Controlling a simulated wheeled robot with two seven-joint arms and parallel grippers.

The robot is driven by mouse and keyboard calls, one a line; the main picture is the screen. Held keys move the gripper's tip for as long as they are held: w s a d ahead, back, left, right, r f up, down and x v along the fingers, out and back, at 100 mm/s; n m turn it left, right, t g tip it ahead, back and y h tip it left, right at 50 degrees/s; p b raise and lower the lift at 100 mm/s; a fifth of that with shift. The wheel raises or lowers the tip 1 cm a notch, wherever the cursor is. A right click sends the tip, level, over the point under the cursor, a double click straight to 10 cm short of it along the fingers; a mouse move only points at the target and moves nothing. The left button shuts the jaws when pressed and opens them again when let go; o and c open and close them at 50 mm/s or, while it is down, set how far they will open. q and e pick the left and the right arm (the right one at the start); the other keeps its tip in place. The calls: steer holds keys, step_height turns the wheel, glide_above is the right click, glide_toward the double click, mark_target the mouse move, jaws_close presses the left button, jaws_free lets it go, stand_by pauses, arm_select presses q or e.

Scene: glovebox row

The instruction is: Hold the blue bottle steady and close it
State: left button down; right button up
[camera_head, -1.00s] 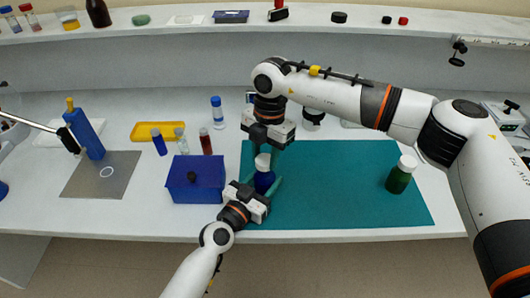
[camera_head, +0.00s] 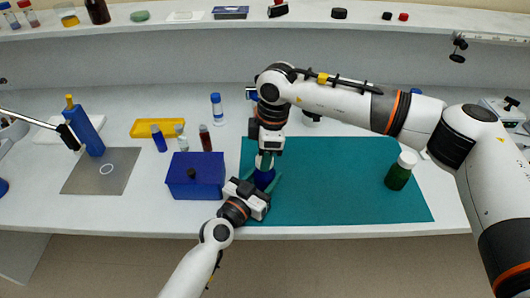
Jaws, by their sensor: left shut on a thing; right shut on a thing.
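The blue bottle (camera_head: 264,179) stands upright near the left edge of the teal mat (camera_head: 330,205). My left gripper (camera_head: 268,186) comes in from the front and is shut around the bottle's body. My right gripper (camera_head: 265,160) points down from above, shut on the white cap (camera_head: 264,163) at the bottle's top. The cap is partly hidden by the fingers, and I cannot tell how far it is screwed on.
A green bottle with a white cap (camera_head: 400,171) stands on the mat's right part. A blue box (camera_head: 196,177) is left of the bottle. Small vials (camera_head: 205,138), a yellow tray (camera_head: 158,128) and a blue-capped vial (camera_head: 217,109) stand behind. The mat's middle is clear.

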steer(key=m, duration=0.3)
steer(key=shift+m, duration=0.3)
steer(key=o, duration=0.9)
steer(key=shift+r, duration=2.25)
steer(key=shift+c, duration=0.2)
